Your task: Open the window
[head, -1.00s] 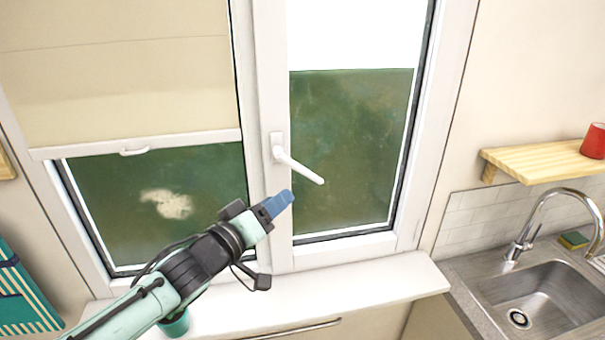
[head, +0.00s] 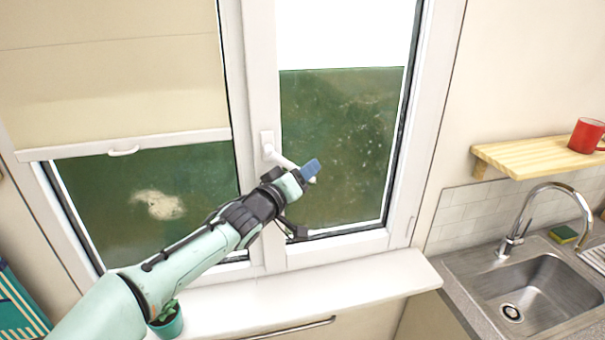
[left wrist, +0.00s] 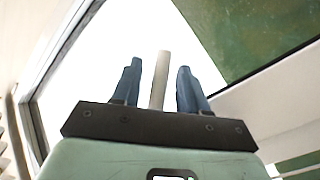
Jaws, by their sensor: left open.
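The right window sash (head: 262,90) has a white frame and stands closed in its frame. Its white lever handle (head: 281,158) points right and slightly down from its base plate. My left gripper (head: 310,170) is at the handle's free end and hides part of it in the head view. In the left wrist view, the blue fingers of my left gripper (left wrist: 159,88) are apart, with the white handle bar (left wrist: 160,78) between them. A gap shows on both sides of the bar. My right gripper is not in view.
A white sill (head: 330,282) runs below the window, with a small green pot (head: 168,322) on it. A blind (head: 110,75) covers the upper left pane. To the right are a wooden shelf (head: 530,155) with a red mug (head: 586,136), a sink (head: 530,285) and a tap (head: 520,225).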

